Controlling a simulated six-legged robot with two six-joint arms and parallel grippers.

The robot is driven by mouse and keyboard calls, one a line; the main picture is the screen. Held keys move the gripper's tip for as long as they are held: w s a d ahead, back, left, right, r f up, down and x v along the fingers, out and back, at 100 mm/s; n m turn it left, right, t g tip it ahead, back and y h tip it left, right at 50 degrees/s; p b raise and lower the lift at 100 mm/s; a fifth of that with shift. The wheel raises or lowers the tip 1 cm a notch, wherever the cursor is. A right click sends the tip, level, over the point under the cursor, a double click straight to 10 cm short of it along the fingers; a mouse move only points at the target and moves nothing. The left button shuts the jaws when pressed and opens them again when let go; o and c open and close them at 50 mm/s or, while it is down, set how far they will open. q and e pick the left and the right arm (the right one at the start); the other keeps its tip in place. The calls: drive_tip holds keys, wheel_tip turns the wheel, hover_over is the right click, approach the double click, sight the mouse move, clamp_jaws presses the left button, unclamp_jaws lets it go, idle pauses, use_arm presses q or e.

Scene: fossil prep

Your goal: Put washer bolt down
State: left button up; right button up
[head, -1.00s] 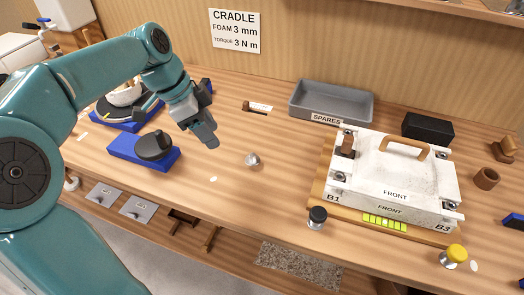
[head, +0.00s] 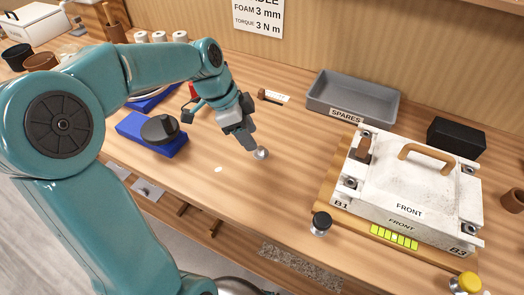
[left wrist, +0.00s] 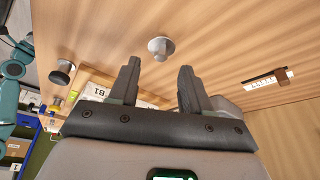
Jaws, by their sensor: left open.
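The washer bolt (head: 261,153), a small silver piece with a round, flared head, rests on the bare wooden bench left of the white cradle. In the left wrist view the washer bolt (left wrist: 161,47) lies just beyond the fingertips, roughly centred between them. My left gripper (head: 249,141) is right beside it in the head view, low over the bench. In the left wrist view my left gripper (left wrist: 157,75) has its two dark fingers apart with nothing between them. My right gripper does not show.
The white cradle (head: 408,181) marked FRONT, with a tan handle, stands to the right. A black-topped knob (head: 321,222) is at its near left corner. The grey SPARES tray (head: 352,97) is behind. A blue block (head: 138,129) with a dark piece is left. Bench around the bolt is clear.

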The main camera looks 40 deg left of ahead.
sight(260, 148)
use_arm(q)
drive_tip(key=shift+d+f, duration=0.2)
drive_tip(key=shift+f, duration=0.25)
drive_tip(key=x, duration=0.6)
drive_tip(key=shift+w+r+p, duration=0.1)
drive_tip(key=shift+w+p, duration=0.2)
drive_tip(key=shift+w, duration=0.05)
drive_tip(key=c, duration=0.7)
